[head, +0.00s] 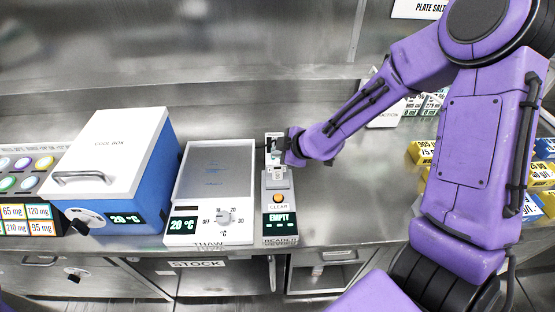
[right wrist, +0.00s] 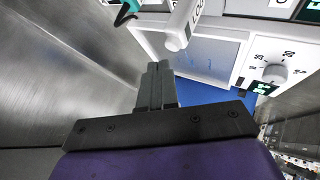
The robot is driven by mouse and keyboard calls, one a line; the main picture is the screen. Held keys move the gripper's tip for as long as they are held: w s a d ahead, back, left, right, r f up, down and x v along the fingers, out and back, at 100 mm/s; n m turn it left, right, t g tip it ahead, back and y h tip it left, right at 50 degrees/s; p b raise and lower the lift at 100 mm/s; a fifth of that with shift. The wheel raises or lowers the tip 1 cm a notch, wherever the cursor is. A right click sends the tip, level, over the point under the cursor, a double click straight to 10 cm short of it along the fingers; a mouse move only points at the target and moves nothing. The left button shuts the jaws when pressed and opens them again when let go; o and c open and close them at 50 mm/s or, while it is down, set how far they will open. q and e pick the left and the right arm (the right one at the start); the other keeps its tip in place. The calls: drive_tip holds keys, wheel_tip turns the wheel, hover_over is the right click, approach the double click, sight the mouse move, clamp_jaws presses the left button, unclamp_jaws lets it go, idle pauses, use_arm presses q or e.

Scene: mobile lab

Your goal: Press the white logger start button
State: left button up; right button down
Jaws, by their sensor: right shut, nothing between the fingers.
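The logger appears to be the small white device (head: 274,139) standing at the back of the counter, behind the reader. It also shows in the right wrist view as a white body (right wrist: 183,32) with partly readable lettering starting "LO". Its start button cannot be made out in either view. My right gripper (head: 284,146) is at the logger's right side in the head view, partly covering it. In the right wrist view its fingers (right wrist: 158,72) are shut and empty, their tips close to the logger's near end. I cannot tell whether they touch. My left gripper is not in view.
Yellow and blue labelled boxes (head: 425,152) lie right. Counter right of the reader is clear.

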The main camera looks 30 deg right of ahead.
drive_tip(key=shift+f, duration=0.1)
idle(0.6)
drive_tip(key=shift+f, duration=0.3)
drive_tip(key=shift+f+b, duration=0.5)
drive_tip(key=shift+b, duration=0.05)
idle(0.4)
drive_tip(key=shift+r, duration=0.1)
drive_tip(key=shift+r+p, duration=0.8)
drive_tip(key=shift+p, duration=0.2)
wheel_tip(320, 180, up, 5)
drive_tip(key=p, duration=0.5)
